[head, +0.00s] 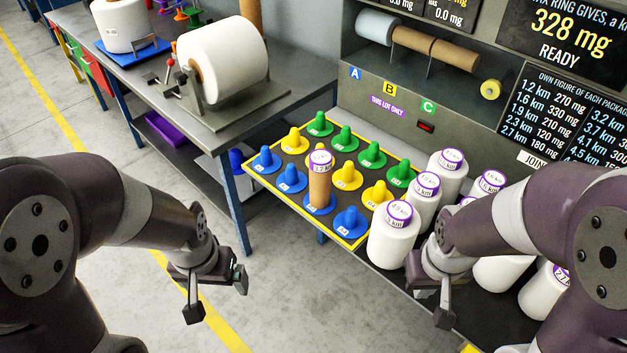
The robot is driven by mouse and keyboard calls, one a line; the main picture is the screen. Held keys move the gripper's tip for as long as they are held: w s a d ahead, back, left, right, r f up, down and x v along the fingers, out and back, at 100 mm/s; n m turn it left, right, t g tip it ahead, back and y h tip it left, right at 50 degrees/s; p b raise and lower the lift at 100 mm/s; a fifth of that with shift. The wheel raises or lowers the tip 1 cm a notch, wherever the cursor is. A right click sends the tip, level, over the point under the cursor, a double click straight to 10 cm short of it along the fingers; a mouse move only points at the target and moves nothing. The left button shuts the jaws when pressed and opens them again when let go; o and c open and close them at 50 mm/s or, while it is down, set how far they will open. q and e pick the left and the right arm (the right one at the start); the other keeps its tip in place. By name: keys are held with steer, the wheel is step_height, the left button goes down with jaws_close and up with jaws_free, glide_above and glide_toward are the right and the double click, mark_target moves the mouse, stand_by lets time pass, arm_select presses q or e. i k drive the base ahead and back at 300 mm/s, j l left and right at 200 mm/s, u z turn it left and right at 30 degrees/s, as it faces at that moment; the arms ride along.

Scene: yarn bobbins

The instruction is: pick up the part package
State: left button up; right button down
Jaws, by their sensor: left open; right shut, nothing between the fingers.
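A slim brown package (319,188) with a white and purple label on top stands upright on a blue peg in the yellow-edged peg tray (264,184). It is the only package on the pegs; the others in view are bare. Several white packages (391,240) with purple-ringed labels stand at the tray's right. I cannot tell from the labels which one is the part package. My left gripper (217,296) is open and empty above the floor, left of and nearer than the tray. My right gripper (441,314) is shut and empty beside the front white packages, partly hidden by its own wrist.
Blue, yellow and green pegs (347,174) fill the tray. A grey bench (225,115) at the left carries a large white roll (223,62) on a stand. A panel with signs (562,110) rises behind the packages. The floor between bench and tray is clear.

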mark_target(320, 159)
steer(key=i+j+z, duration=0.1)
steer(key=z, duration=1.2)
steer(key=i+j+z, duration=0.1)
steer(key=j+z, duration=0.3)
steer(key=j, duration=0.15)
steer(key=j+z, duration=0.4)
steer(key=j, duration=0.15)
steer(key=j+z, duration=0.4)
steer(key=j, duration=0.2)
steer(key=k+j, duration=0.1)
steer(key=j, duration=0.6)
steer(key=k+j, duration=0.15)
steer(key=j, duration=0.15)
